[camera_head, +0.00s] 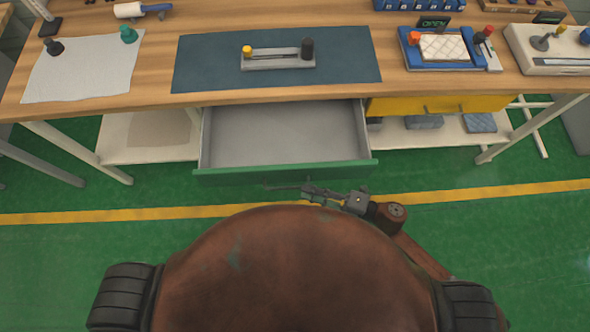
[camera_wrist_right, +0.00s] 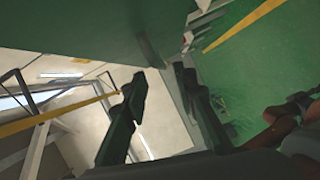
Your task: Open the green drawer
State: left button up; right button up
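The green drawer (camera_head: 285,173) is pulled out from under the workbench, with its empty grey inside showing. Its green front faces me, and its green panel also shows at the top of the right wrist view (camera_wrist_right: 90,25). My right gripper (camera_head: 290,188) is low in front of the drawer front, near its middle. In the right wrist view its two dark fingers (camera_wrist_right: 160,80) are spread, with a gap between the tips and nothing seen held. Whether a finger touches the drawer or its handle cannot be told. My left gripper is out of view.
A closed yellow drawer (camera_head: 405,105) is right of the green one. The wooden workbench (camera_head: 150,60) carries a blue mat (camera_head: 210,65), a white cloth (camera_head: 85,70) and a blue tray (camera_head: 412,58). A lower shelf (camera_head: 130,155) is at the left. Green floor lies in front.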

jog(key=v, duration=0.5)
jog(key=shift+s+a, duration=0.1)
dwell(0.5)
